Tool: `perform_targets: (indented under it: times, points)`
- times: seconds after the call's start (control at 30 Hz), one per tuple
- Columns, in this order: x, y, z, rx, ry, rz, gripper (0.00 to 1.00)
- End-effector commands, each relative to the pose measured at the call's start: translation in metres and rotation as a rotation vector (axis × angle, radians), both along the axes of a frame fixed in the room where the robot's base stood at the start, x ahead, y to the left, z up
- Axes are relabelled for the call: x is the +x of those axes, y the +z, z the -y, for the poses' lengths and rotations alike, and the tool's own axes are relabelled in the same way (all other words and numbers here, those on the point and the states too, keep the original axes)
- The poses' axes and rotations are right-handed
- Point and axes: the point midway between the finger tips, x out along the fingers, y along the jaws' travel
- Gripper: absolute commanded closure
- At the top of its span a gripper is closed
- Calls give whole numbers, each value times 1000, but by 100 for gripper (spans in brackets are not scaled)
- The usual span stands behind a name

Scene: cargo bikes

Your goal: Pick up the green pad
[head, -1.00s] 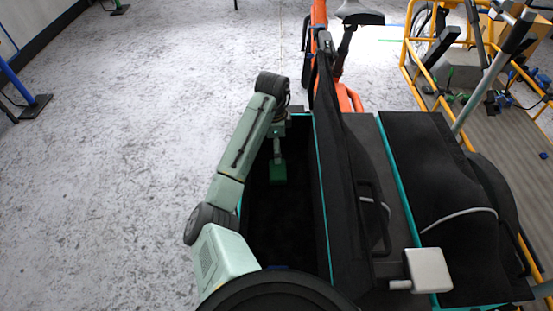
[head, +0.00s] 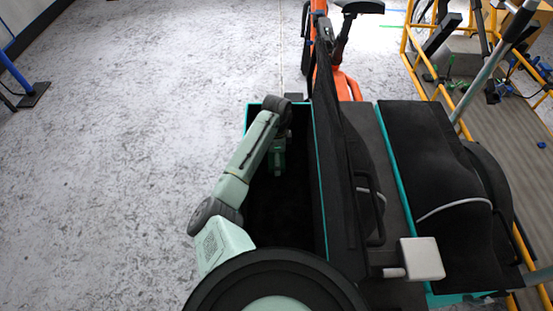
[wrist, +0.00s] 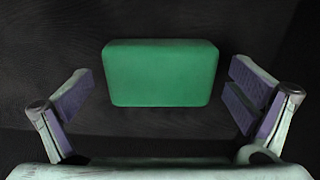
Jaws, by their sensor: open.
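The green pad (wrist: 160,73) is a rounded rectangular block lying on the dark floor of the cargo box, in the upper middle of the wrist view. My gripper (wrist: 160,88) is open and empty, with one finger on each side of the pad and a gap to both. How far the fingertips stand above the pad is hard to judge. In the head view my arm reaches down into the black cargo box (head: 285,215), with the gripper (head: 277,168) inside near the far end. There the pad is hard to tell apart from the gripper.
The box has teal edges and a tall black right wall (head: 340,190). Black padded covers (head: 430,160) lie right of it. An orange bike frame (head: 345,85) stands beyond, and a yellow-railed cargo bed (head: 500,130) at the right. The floor (head: 120,180) at the left is clear.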

Motion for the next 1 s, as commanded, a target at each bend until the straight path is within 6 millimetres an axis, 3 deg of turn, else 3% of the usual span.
perform_targets:
  times: [0.27, 0.9, 1.0]
  points:
    - [0, -3, 0, 0, 0, 1, 1]
    - [0, -3, 0, 0, 0, 1, 43]
    - [0, -3, 0, 0, 0, 1, 45]
